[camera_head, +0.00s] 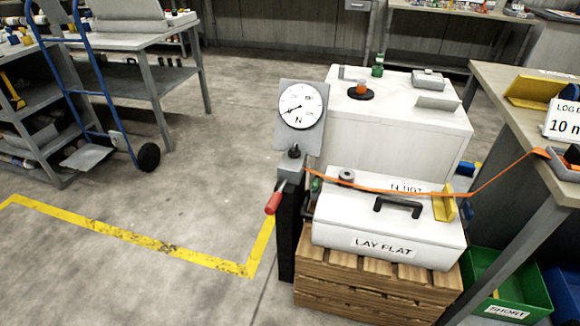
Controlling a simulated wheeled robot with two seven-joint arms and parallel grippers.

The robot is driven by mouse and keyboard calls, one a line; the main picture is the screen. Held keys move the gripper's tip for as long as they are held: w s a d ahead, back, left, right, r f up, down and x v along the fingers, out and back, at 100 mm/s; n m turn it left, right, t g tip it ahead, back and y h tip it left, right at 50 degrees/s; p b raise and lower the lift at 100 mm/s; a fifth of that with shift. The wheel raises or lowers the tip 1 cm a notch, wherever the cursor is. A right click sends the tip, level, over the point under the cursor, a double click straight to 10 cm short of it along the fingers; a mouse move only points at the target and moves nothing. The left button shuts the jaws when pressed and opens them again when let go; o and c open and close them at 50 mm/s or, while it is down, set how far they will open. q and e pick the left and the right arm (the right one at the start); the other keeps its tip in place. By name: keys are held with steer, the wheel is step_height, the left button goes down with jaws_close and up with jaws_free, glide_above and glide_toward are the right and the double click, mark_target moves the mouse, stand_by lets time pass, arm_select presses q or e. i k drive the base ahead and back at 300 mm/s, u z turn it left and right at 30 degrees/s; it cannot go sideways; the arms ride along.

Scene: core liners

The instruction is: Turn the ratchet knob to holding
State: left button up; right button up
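A dark post (286,237) stands left of a white case (345,222) labelled "LAY FLAT". At its top is a grey ratchet housing (291,170) with a small black knob (294,152) on it. A crank with a red handle (273,203) points down and left from the housing. A round white dial (301,105) marked "N" sits on a grey plate above, its needle pointing lower left. An orange strap (380,191) runs from the housing across the case to the right-hand bench. Knob setting labels cannot be read. Neither gripper is in view.
The case rests on a wooden pallet (375,285), with a white cabinet (400,125) behind. A bench (500,95) stands at right, above a green "SHORT" bin (505,292). A blue hand truck (100,90) stands at left. The yellow-lined floor (150,240) is clear.

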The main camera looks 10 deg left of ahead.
mark_target(294, 153)
steer(key=u, duration=1.1)
steer(key=i, duration=1.1)
steer(key=z, duration=0.25)
